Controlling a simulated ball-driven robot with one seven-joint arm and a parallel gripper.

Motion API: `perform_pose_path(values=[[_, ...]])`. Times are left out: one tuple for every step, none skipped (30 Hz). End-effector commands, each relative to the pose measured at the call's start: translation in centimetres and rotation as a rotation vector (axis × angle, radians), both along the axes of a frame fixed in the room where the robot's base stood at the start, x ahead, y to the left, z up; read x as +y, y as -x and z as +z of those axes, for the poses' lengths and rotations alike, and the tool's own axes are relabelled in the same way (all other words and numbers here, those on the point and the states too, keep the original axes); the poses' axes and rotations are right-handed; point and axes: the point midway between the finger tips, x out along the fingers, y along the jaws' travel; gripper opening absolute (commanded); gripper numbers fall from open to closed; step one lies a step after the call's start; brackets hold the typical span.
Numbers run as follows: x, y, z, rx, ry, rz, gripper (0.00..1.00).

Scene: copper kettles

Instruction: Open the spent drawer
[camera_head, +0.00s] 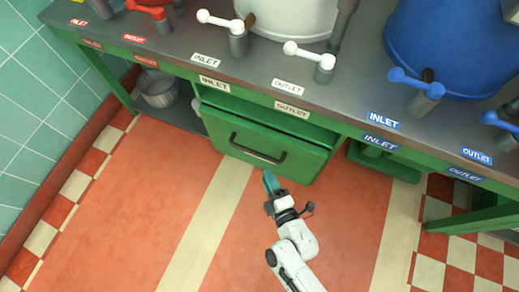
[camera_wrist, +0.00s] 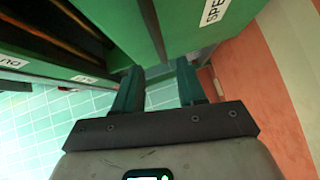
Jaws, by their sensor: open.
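The green drawer (camera_head: 225,138) is under the middle of the bench, its front standing slightly forward of the frame. I cannot tell surely how far it is out. Its dark bar handle (camera_head: 258,149) is across the front. In the wrist view a green panel (camera_wrist: 190,25) carries a white label (camera_wrist: 213,10) starting "SPE", cut off by the frame edge. My gripper (camera_head: 270,179) is just below the handle in the head view, near the drawer's lower edge. In the wrist view its two teal fingers (camera_wrist: 160,88) are apart with nothing between them.
The grey bench (camera_head: 185,48) above carries a white vessel (camera_head: 290,15), a blue vessel (camera_head: 450,45) and several valve levers. A metal pot (camera_head: 158,90) is under the bench at left. The red and cream floor (camera_head: 140,210) in front is clear.

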Motion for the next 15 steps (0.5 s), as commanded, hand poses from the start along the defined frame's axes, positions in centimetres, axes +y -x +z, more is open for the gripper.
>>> perform_pose_path(values=[[0.2, -0.5, -0.1, -0.002, -0.001, 0.0, 0.4], [0.4, -0.8, -0.2, -0.001, -0.002, 0.0, 0.4], [0.6, -1.3, -0.2, -0.002, -0.003, -0.001, 0.4], [0.9, -1.7, -0.3, -0.001, -0.002, 0.001, 0.4], [1.1, -2.2, -0.4, -0.001, -0.002, 0.001, 0.4], [1.4, -2.9, -0.5, -0.002, -0.003, 0.0, 0.4], [1.6, -3.4, -0.6, -0.002, -0.003, 0.0, 0.4], [1.9, -3.9, -0.7, -0.002, -0.003, 0.0, 0.4], [2.2, -4.6, -0.8, -0.001, -0.004, 0.0, 0.4], [2.4, -5.0, -0.9, -0.001, -0.004, 0.0, 0.4], [2.7, -5.5, -1.0, -0.001, -0.004, 0.0, 0.4], [3.0, -6.1, -1.1, 0.0, -0.003, 0.0, 0.4], [3.2, -6.6, -1.1, 0.0, -0.003, 0.0, 0.4], [3.4, -7.0, -1.1, -0.001, -0.004, 0.0, 0.4], [3.6, -7.5, -1.2, -0.001, -0.004, 0.0, 0.4]])
